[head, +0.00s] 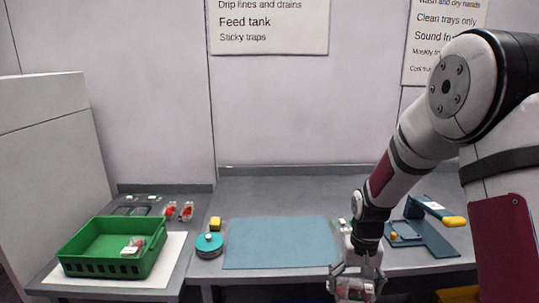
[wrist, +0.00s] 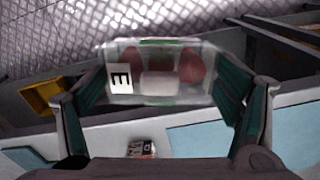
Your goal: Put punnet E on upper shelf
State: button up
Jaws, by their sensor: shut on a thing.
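Punnet E (wrist: 158,84) is a clear box with red fruit inside and a white label bearing a black E, turned sideways. My gripper (wrist: 160,97) is shut on it, with one dark green finger on each side in the wrist view. In the head view my gripper (head: 355,284) is low, at the front edge of the counter; the punnet shows only faintly between the fingers there. I cannot make out the upper shelf for certain in either view.
A green crate (head: 85,268) with a small punnet (head: 133,246) stands on the left. A blue mat (head: 280,243) lies bare mid-counter. A teal round object (head: 209,242) and yellow block (head: 215,223) sit beside it. A blue stand (head: 430,238) is at right. A yellow bin (wrist: 40,97) shows in the wrist view.

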jog(key=shift+w+a+f+n, duration=0.15)
jog(key=shift+a+f+n, duration=0.15)
jog(key=shift+a+n, duration=0.35)
jog(key=shift+w+a+f+n, duration=0.15)
jog(key=shift+a+f+n, duration=0.1)
jog(key=shift+a+n, duration=0.35)
jog(key=shift+a+r, duration=0.1)
jog(key=shift+r, duration=0.1)
